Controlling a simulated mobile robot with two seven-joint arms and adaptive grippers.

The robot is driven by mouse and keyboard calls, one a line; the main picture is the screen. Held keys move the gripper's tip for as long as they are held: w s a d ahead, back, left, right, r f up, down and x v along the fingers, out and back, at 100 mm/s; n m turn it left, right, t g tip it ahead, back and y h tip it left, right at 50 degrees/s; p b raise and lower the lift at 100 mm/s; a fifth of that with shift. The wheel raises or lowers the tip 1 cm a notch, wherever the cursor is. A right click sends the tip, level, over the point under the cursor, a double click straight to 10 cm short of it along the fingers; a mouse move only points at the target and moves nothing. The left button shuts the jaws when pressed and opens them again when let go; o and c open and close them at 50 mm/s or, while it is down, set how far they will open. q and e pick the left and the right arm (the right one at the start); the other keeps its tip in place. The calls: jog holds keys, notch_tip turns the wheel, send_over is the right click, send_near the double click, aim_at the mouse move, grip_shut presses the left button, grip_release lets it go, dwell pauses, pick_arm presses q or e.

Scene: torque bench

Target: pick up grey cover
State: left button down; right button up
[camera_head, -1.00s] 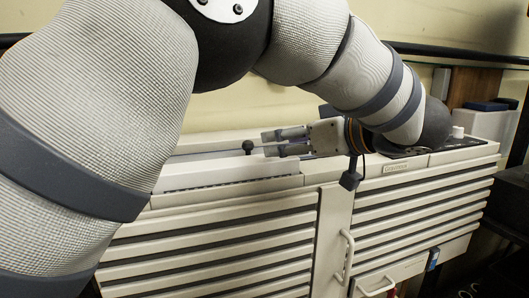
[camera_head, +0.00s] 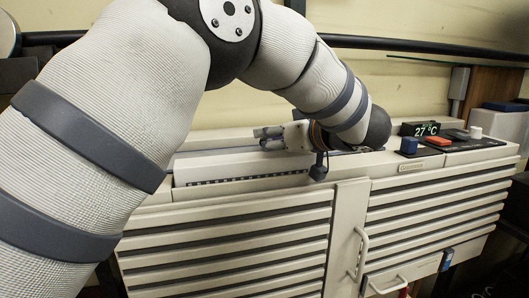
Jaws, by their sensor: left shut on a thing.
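The pale grey cover (camera_head: 240,168) is a long slab on the left part of the bench top, with a row of dark marks along its lower front edge. My left gripper (camera_head: 264,138) is over the cover's back edge, fingers pointing left. It is shut on what seems to be the cover's black knob, which the fingers hide. I cannot tell whether the cover is raised off the bench. My right gripper is not in view.
To the right are a display reading 27 °C (camera_head: 425,129), a blue block (camera_head: 409,146), a red block (camera_head: 438,141) and a white knob (camera_head: 475,132). Slatted front panels (camera_head: 240,240) and handles (camera_head: 361,250) are below. A wall stands behind.

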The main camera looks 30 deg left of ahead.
pick_arm(q)
jog(key=shift+w+f, duration=0.15)
jog(key=shift+f, duration=0.8)
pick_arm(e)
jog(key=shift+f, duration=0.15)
pick_arm(q)
jog(key=shift+r, duration=0.55)
jog(key=r, duration=0.3)
jog(key=shift+s+d+r, duration=0.25)
jog(key=shift+r, duration=0.15)
jog(key=s+d+r, duration=0.2)
jog(key=r, duration=0.1)
jog(key=s+d+r, duration=0.1)
jog(key=r, duration=0.1)
jog(key=shift+r+p, duration=0.1)
jog(key=shift+p, duration=0.3)
jog(key=s+d+r, duration=0.4)
jog(key=s+d, duration=0.1)
jog(key=d, duration=0.2)
jog(key=shift+s, duration=0.3)
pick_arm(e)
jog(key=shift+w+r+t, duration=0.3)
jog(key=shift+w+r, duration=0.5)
pick_arm(q)
jog(key=shift+c, duration=2.4)
grip_release()
jog(key=shift+d, duration=0.1)
